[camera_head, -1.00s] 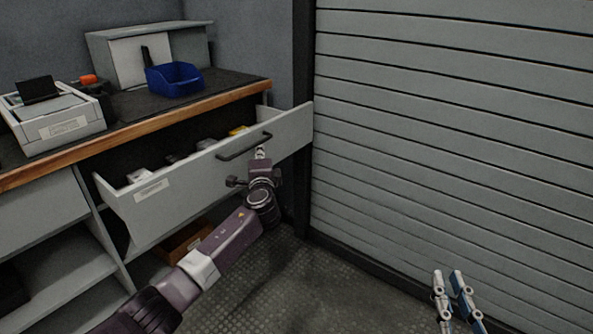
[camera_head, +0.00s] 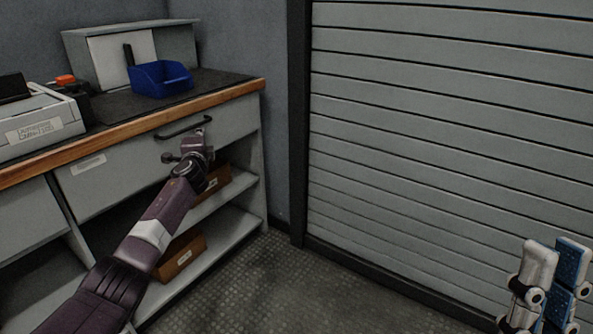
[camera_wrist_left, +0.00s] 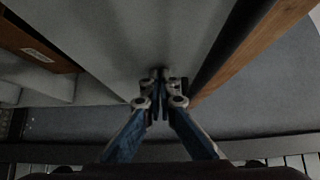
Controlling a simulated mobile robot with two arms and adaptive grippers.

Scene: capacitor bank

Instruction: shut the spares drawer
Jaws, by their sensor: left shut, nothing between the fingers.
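The spares drawer (camera_head: 120,170) is a grey front with a black bar handle (camera_head: 184,127) and a white label, under the wooden edge of the bench. Its front looks flush with the cabinet, and its inside is hidden. My left gripper (camera_head: 199,134) is at the drawer front, just below the right end of the handle. In the left wrist view its fingers (camera_wrist_left: 160,76) are together, with the tips at the grey front and nothing between them. My right gripper (camera_head: 546,280) shows at the lower right, away from the drawer, with its fingertips cut off or unclear.
The bench top holds a blue bin (camera_head: 162,80), a grey box (camera_head: 100,58) and a white device (camera_head: 38,122). Brown boxes (camera_head: 180,256) stand on open shelves below the drawer. A slatted shutter (camera_head: 440,130) closes off the right. The floor (camera_head: 290,290) ahead is clear.

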